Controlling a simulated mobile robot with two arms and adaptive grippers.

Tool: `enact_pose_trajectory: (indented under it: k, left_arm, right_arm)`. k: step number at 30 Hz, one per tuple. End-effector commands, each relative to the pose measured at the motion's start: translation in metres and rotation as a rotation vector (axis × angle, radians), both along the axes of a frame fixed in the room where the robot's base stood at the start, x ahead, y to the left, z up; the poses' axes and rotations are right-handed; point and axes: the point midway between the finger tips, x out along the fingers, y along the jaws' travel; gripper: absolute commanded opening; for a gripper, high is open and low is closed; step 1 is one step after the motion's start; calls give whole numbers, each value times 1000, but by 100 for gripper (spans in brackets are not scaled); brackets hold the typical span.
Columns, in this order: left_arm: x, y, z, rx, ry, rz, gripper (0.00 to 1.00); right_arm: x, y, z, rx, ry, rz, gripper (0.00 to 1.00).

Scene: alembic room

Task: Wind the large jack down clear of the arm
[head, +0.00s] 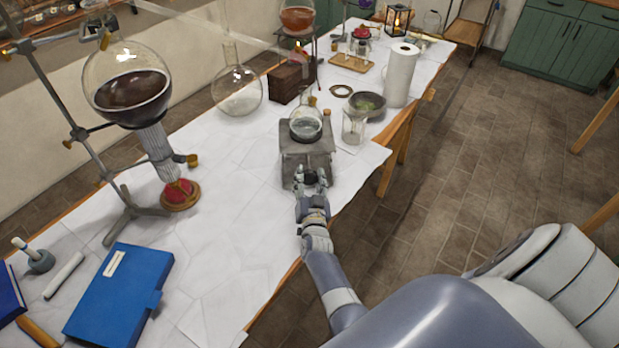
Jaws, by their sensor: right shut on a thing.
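The large jack (293,135) is a grey metal block-like stand on the white-covered bench, in the middle of the head view. A round glass flask (306,126) with clear liquid sits upright on its top. A pale glass arm (215,29) slopes down from the upper left towards the space above the flask; whether its end touches the flask's neck I cannot tell. My right gripper (311,182) is at the jack's near side, shut on its dark knob (310,176), which the fingers partly hide. My left gripper is not in view.
A glass beaker (354,127), a dark bowl (367,103) and a paper roll (402,76) stand right of the jack. A large flask of dark liquid (128,88) hangs on a stand at left. A blue book (116,297) lies near the front; bare bench separates them.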

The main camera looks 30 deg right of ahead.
Motion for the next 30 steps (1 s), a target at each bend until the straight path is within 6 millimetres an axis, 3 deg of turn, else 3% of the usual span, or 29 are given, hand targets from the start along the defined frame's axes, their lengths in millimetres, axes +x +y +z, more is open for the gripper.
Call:
enact_pose_trajectory:
  k: [20, 21, 23, 30]
  left_arm:
    - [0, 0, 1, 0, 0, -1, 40]
    - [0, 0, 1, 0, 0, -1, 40]
    - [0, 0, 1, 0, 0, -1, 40]
    - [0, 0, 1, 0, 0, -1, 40]
  right_arm:
    - [0, 1, -1, -48, 29, 1, 19]
    - [0, 0, -1, -48, 29, 1, 52]
    - [0, 0, -1, -48, 28, 0, 64]
    - [0, 0, 0, -48, 28, 0, 64]
